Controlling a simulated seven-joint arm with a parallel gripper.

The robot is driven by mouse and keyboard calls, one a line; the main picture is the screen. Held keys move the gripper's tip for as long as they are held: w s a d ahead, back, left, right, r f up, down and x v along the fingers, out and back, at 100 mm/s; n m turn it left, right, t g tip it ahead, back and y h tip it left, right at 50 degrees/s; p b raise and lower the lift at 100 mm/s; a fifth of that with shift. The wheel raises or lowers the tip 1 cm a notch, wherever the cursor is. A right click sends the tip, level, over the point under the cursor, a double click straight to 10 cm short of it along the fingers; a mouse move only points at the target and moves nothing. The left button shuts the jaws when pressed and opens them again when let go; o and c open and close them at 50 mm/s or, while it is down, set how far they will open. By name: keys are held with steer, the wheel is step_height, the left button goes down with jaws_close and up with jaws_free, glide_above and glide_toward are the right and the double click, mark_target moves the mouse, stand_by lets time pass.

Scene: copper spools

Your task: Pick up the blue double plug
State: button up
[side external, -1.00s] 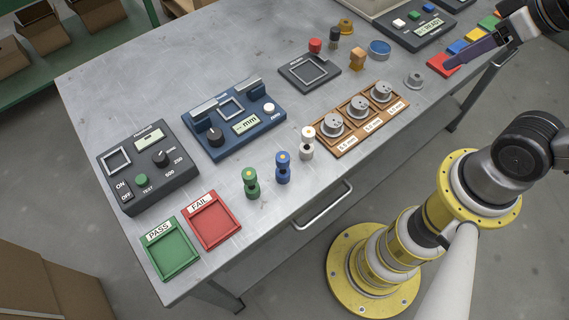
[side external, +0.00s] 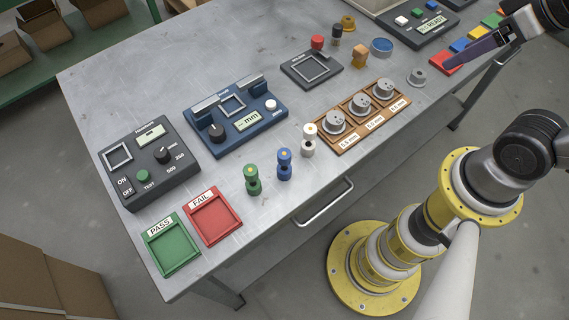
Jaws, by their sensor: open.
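The blue double plug (side external: 284,165) stands upright on the grey metal table near its front edge. It has a narrow waist between two wider ends and a small light spot on top. A green double plug (side external: 252,180) stands to its left and a white one (side external: 309,141) to its right, both apart from it.
A wooden tray (side external: 345,146) with several metal spools lies right of the plugs. Green PASS (side external: 150,246) and red FAIL (side external: 238,224) trays lie at the front left. A blue gauge (side external: 222,146) and dark tester (side external: 133,199) stand behind. Bare table surrounds the blue plug.

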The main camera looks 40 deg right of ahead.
steer(key=w+a+r+n+g+y, duration=0.1)
steer(key=w+a+r+n+g, duration=0.25)
steer(key=w+a+n, duration=0.75)
steer(key=a+f+n, duration=0.1)
steer(key=a+f, duration=0.2)
steer(key=a, duration=0.2)
steer(key=a+f+n+g, duration=0.1)
steer(key=a+f+n, duration=0.1)
steer(key=a, duration=0.4)
steer(key=a+f+n+g+h, duration=0.1)
steer(key=a+f+n, duration=0.1)
steer(key=a+f, duration=0.3)
steer(key=shift+a, duration=0.7)
steer(key=shift+s+a+f+n, duration=0.15)
steer(key=shift+s+f+n, duration=0.05)
steer(key=shift+f+n, duration=0.1)
glide_above(284, 168)
steer(key=f, duration=0.7)
steer(key=shift+d+f, duration=0.25)
steer(key=shift+f, duration=0.05)
steer(key=shift+w+a+f, duration=0.1)
steer(key=shift+a+f, duration=0.05)
steer(key=shift+f, duration=2.65)
steer(key=shift+c, duration=0.4)
